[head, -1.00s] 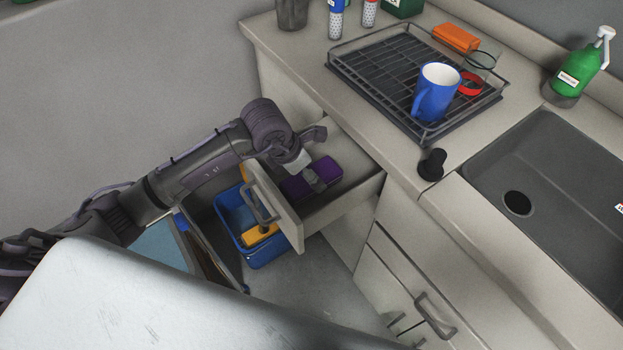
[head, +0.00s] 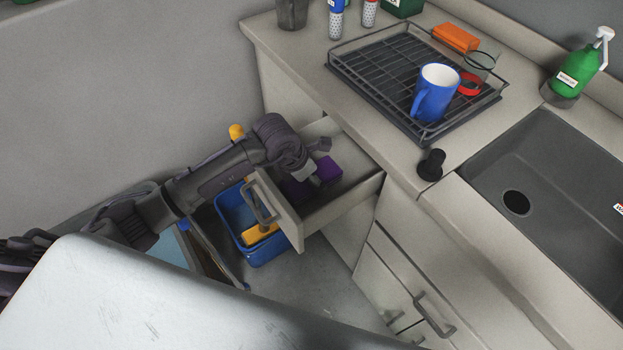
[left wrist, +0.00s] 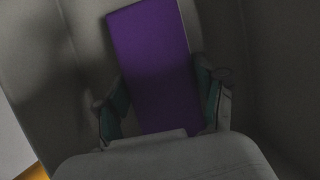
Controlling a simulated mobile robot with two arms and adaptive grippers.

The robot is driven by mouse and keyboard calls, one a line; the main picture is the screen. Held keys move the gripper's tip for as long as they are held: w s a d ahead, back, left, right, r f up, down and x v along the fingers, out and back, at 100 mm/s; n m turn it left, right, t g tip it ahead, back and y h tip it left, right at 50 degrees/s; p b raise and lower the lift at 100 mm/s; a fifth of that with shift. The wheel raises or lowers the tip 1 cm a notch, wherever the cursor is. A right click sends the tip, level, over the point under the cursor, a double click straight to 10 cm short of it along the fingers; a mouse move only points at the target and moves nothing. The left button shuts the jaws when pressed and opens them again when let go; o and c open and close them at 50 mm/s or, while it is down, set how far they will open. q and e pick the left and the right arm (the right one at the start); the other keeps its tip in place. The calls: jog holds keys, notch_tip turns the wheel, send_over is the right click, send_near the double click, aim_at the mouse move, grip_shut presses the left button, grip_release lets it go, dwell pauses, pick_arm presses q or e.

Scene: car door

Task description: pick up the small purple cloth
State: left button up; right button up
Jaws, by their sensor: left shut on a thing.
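The purple cloth (head: 329,168) lies in the open drawer (head: 345,197), a flat oblong shape partly hidden by my arm. It fills the middle of the left wrist view (left wrist: 153,60) as a plain purple strip. My left gripper (head: 318,180) reaches down into the drawer over the cloth. In the left wrist view the two fingers (left wrist: 163,105) are on either side of the cloth's near part and shut on it. I cannot tell whether the cloth is lifted off the drawer floor. My right gripper is not in view.
A blue bin (head: 235,213) with a yellow thing (head: 262,233) in it stands beside the drawer front. Above is the counter with a dish rack (head: 360,75), a blue mug (head: 436,90) and the sink (head: 555,170). The drawer walls are close around the gripper.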

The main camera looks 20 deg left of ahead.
pick_arm(q)
notch_tip(320, 180, up, 28)
jog(key=b, duration=0.1)
dwell(0.6)
